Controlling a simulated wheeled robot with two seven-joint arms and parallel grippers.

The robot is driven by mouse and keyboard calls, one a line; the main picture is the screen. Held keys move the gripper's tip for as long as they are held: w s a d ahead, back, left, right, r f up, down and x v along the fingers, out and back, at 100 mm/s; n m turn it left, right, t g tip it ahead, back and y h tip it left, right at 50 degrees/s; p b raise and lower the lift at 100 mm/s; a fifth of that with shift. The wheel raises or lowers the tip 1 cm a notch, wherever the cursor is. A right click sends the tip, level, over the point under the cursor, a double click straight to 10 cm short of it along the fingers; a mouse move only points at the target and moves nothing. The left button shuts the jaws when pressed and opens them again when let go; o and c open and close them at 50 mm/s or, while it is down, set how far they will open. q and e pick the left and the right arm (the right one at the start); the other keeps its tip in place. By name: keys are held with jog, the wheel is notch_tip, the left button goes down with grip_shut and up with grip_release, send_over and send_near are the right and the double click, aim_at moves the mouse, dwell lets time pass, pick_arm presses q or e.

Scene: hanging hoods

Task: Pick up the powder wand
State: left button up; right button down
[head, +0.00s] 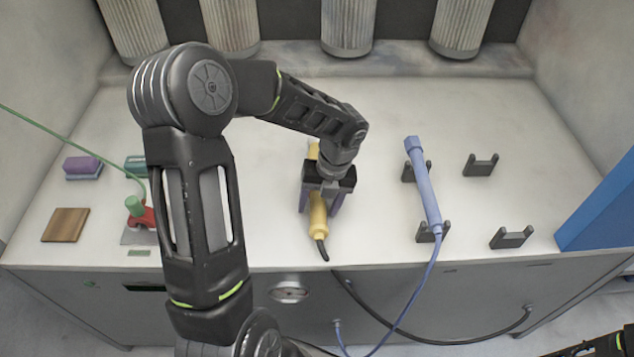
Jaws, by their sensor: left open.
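My right gripper is out of view.
Two empty black cradles (481,165) (512,237) stand to the right of the blue wand. A blue panel (602,205) stands at the right edge. At left are a purple sponge (83,167), a wooden block (66,225) and a green-and-red tool (138,208). Pleated filters (348,25) hang behind.

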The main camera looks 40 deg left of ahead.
pick_arm(q)
jog(key=shift+f, duration=0.1)
dwell(0.8)
grip_shut()
dwell(0.4)
